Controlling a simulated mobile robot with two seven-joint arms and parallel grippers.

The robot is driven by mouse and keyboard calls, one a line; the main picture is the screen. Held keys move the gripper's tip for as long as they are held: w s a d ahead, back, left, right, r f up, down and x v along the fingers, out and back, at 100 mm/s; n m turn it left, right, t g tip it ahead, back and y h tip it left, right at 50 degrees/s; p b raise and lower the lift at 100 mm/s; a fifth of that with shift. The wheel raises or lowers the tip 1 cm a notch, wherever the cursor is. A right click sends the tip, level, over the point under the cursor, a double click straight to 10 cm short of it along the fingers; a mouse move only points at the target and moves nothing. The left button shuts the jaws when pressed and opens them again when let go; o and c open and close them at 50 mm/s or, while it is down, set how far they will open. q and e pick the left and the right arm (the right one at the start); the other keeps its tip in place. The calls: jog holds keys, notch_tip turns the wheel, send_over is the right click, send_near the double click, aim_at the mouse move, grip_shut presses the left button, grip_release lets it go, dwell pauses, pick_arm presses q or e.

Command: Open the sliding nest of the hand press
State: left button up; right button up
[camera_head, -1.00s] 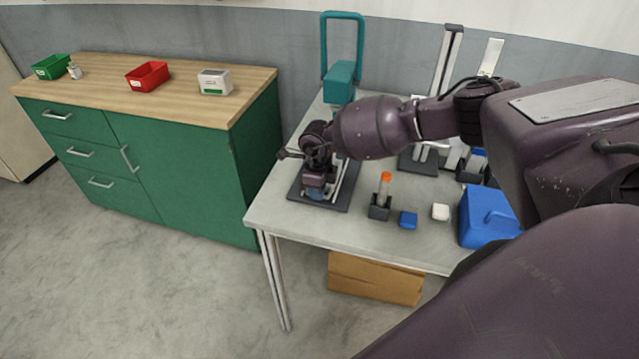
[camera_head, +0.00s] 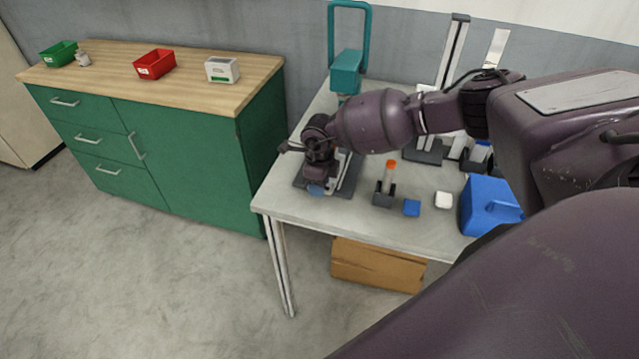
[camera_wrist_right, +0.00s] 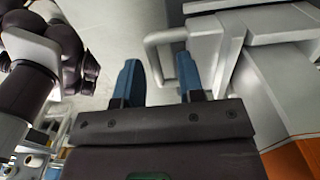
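The hand press, with a teal head (camera_head: 346,72) and teal loop frame, stands at the table's back left on a dark base plate (camera_head: 346,188). My right gripper (camera_head: 316,188) points down at the front of this plate. The arm and gripper hide most of the press's lower part and the sliding nest. In the right wrist view the two blue fingers (camera_wrist_right: 158,78) are apart, with a grey loop handle (camera_wrist_right: 152,42) in the gap or just beyond it; contact cannot be told. The handle joins a grey metal block (camera_wrist_right: 215,45). My left gripper is not in view.
Right of the press stand a dark holder with an orange-topped tube (camera_head: 390,170), a blue block (camera_head: 411,208), a white block (camera_head: 443,200) and a blue box (camera_head: 487,205). A green cabinet (camera_head: 190,165) stands left. The table's front strip (camera_head: 330,215) is clear.

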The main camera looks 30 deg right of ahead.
notch_tip(320, 180, up, 11)
jog(key=shift+b, duration=0.3)
dwell(0.5)
jog(key=shift+f, duration=0.15)
